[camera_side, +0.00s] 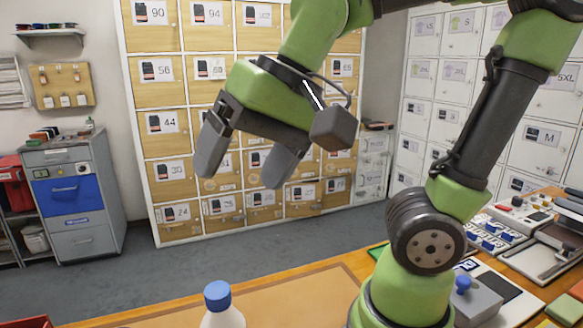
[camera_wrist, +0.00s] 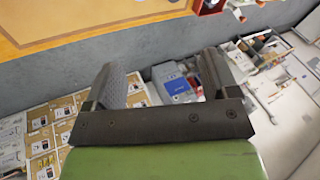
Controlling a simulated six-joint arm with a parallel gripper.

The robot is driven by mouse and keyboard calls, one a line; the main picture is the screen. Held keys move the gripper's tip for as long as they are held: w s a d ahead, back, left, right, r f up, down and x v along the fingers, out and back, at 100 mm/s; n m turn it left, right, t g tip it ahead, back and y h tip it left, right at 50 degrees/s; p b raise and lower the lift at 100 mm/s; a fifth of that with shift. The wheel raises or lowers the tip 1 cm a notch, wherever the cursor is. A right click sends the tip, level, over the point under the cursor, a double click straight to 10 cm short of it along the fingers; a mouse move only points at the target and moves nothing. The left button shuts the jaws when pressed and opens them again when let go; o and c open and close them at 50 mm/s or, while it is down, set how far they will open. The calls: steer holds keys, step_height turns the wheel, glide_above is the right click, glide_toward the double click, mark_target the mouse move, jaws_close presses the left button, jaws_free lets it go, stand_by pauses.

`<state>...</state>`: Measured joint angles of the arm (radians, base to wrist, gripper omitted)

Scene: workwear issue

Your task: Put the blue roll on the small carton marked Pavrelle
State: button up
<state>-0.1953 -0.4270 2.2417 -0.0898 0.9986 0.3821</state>
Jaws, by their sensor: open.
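My gripper (camera_side: 244,170) is open and empty, raised in the air above the table in the side view. In the wrist view its two fingers (camera_wrist: 157,62) stand apart with nothing between them. I cannot make out the blue roll in either view. I cannot make out a small carton marked Pavrelle either.
A bottle with a blue cap (camera_side: 218,295) stands at the front of the wooden table (camera_side: 130,317). A red edge (camera_side: 25,322) shows at lower left. Stamps and trays (camera_side: 500,230) crowd the right. Lockers (camera_side: 190,130) and a grey cabinet (camera_side: 75,245) stand behind.

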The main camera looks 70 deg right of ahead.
steer(key=s+d+n+t, duration=0.1)
steer(key=s, duration=0.1)
steer(key=s+d+f+n+t, duration=0.1)
steer(key=s+d, duration=0.1)
steer(key=shift+s+d+f+h, duration=0.1)
steer(key=shift+s+h, duration=0.05)
steer(key=shift+h, duration=0.15)
